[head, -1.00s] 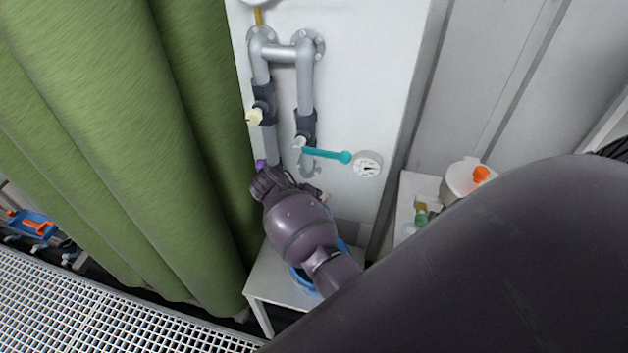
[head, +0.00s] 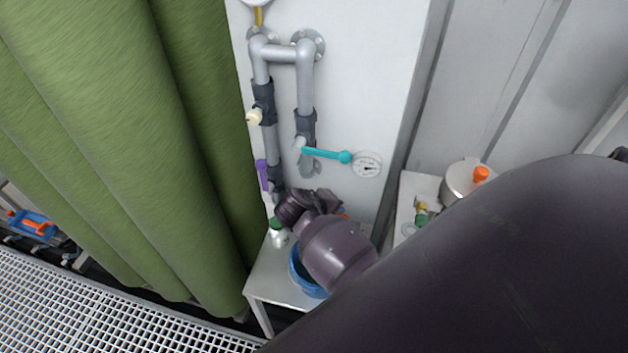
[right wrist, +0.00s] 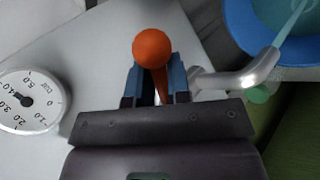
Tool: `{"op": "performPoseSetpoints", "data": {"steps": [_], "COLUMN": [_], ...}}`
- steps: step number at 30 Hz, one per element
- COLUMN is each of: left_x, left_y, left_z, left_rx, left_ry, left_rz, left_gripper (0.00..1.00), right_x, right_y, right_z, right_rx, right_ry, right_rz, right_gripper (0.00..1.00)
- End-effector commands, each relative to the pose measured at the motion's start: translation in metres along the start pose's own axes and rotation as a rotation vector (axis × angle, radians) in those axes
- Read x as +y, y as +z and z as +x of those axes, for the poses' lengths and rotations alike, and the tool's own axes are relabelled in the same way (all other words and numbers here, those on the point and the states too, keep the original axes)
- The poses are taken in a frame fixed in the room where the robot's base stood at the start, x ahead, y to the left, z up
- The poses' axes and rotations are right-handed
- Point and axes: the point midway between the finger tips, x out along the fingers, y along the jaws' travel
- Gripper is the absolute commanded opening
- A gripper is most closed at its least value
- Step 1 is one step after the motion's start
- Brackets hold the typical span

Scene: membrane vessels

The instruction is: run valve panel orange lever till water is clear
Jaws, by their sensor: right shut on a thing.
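In the right wrist view, the orange lever (right wrist: 152,49) shows its round ball end and part of its stem between the fingers. My right gripper (right wrist: 157,85) is shut on it. In the head view my wrist covers most of this lever, and only a small orange bit shows beside it. A grey metal spout (right wrist: 240,77) is beside the gripper. A pale, bluish, see-through stream (right wrist: 291,20) runs from the spout into a blue bucket (right wrist: 238,22). The bucket (head: 299,274) also shows below my wrist in the head view. My left gripper is not in view.
The panel's grey pipes carry a teal lever (head: 328,155), a purple lever (head: 262,174) and a cream knob (head: 254,117). A round gauge (head: 367,164) is at their right. A green-capped bottle (head: 278,236) stands by the bucket. A green curtain (head: 120,130) hangs left.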

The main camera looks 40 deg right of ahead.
Motion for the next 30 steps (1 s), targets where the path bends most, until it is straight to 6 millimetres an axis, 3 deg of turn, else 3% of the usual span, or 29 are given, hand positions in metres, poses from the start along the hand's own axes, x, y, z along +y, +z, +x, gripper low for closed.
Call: {"op": "performPoseSetpoints", "data": {"steps": [21, 30], "left_x": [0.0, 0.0], "left_y": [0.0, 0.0], "left_z": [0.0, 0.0], "left_rx": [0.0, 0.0], "left_ry": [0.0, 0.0], "left_rz": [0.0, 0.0], "left_gripper": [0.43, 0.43], "right_x": [0.022, 0.024], "right_y": [-0.006, -0.009], "right_z": [0.025, 0.027], "right_rx": [0.442, 0.498], "right_ry": [0.0, 0.0], "right_rz": [-0.44, -0.491], "right_gripper": [0.0, 0.0]}}
